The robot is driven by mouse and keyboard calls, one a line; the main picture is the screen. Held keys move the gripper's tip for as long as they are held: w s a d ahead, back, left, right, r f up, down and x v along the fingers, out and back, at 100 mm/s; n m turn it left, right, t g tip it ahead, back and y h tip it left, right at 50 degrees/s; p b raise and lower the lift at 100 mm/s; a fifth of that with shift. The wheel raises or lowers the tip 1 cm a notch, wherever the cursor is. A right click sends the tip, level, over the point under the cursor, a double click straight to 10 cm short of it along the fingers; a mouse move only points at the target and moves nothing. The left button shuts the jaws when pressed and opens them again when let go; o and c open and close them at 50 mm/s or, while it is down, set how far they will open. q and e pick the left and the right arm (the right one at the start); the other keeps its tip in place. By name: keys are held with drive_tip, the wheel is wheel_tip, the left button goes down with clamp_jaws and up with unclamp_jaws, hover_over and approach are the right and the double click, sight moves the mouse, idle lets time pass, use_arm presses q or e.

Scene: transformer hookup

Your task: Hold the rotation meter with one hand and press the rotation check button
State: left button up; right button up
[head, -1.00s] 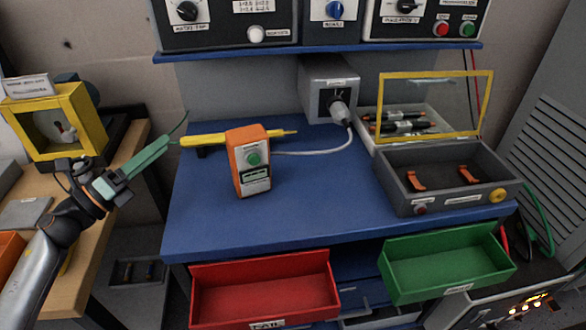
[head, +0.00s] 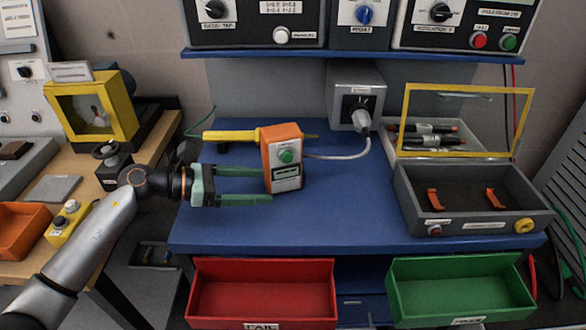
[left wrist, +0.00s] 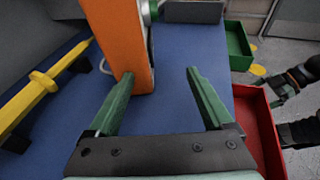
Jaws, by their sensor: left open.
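The rotation meter (head: 268,158) is an orange upright box with a grey front, a green button (head: 289,156) and a small display, standing on the blue bench. My left gripper (head: 266,185), with green fingers, is open and empty at the meter's left side. In the left wrist view the meter (left wrist: 122,40) rises beyond the left fingertip, and the gap between the fingers (left wrist: 160,75) lies mostly to its right. I cannot tell whether a finger touches it. A dark arm end, likely my right gripper (left wrist: 284,92), shows at the right edge of the left wrist view.
A yellow probe (head: 230,136) lies behind the meter, and a white cable runs right to a grey socket box (head: 352,82). A grey fixture (head: 470,205) stands on the right. Red (head: 262,292) and green (head: 460,290) drawers stick out in front. The bench's front middle is clear.

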sight(288, 198)
use_arm(q)
drive_tip(key=b+x, duration=0.1)
drive_tip(key=x, duration=0.5)
drive_tip(key=shift+f, duration=0.2)
drive_tip(key=shift+b+x, duration=0.45)
drive_tip(key=shift+x, duration=0.3)
drive_tip(key=shift+r, duration=0.15)
drive_tip(key=c, duration=0.7)
clamp_jaws()
drive_tip(key=shift+o, duration=1.6)
unclamp_jaws()
drive_tip(key=o, duration=0.6)
